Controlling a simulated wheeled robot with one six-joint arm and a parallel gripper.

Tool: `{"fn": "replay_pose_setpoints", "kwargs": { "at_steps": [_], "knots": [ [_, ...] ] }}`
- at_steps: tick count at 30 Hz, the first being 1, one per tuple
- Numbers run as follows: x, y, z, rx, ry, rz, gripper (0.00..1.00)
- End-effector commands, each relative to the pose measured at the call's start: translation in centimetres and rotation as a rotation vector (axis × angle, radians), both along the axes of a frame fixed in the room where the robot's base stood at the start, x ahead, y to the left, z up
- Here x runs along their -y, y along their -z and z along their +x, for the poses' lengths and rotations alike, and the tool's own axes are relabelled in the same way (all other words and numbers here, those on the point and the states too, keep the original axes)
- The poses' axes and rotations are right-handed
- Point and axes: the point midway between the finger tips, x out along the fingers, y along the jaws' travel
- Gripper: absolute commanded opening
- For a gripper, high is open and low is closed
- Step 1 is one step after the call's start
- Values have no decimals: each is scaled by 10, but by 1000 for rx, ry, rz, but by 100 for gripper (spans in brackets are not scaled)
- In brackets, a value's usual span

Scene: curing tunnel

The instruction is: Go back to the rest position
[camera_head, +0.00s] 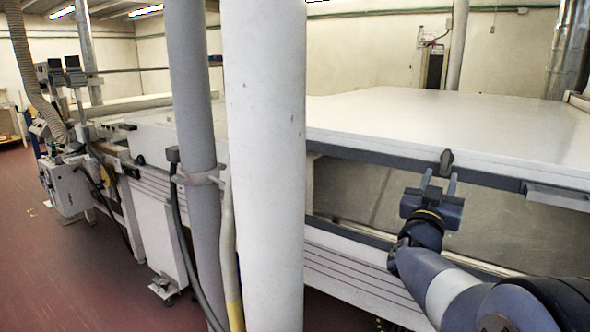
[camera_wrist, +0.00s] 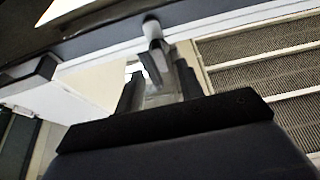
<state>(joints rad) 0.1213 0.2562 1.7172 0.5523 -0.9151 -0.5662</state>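My gripper (camera_head: 438,180) is in front of the dark front edge of a large white-topped machine, at the right of the head view. Its two fingers point up and stand apart with a gap between them. A dark knob-like handle (camera_head: 447,160) sits on that edge, just above the fingertips. Nothing appears gripped.
The white machine top (camera_head: 430,115) spans the right side. A thick white column (camera_head: 264,170) and a grey pipe (camera_head: 193,130) stand left of my arm. A ledge (camera_head: 557,195) juts out at the right. Red floor (camera_head: 60,270) is clear at the left.

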Motion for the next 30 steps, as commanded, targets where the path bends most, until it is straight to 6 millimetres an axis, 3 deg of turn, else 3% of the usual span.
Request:
{"fn": "replay_pose_setpoints", "kwargs": {
  "at_steps": [9, 24, 30],
  "knots": [
    [29, -26, 45, 15, -1, 24, 36],
    [24, -28, 45, 377, 1, 560, 36],
    [24, -27, 45, 473, 1, 698, 36]
  ]
}}
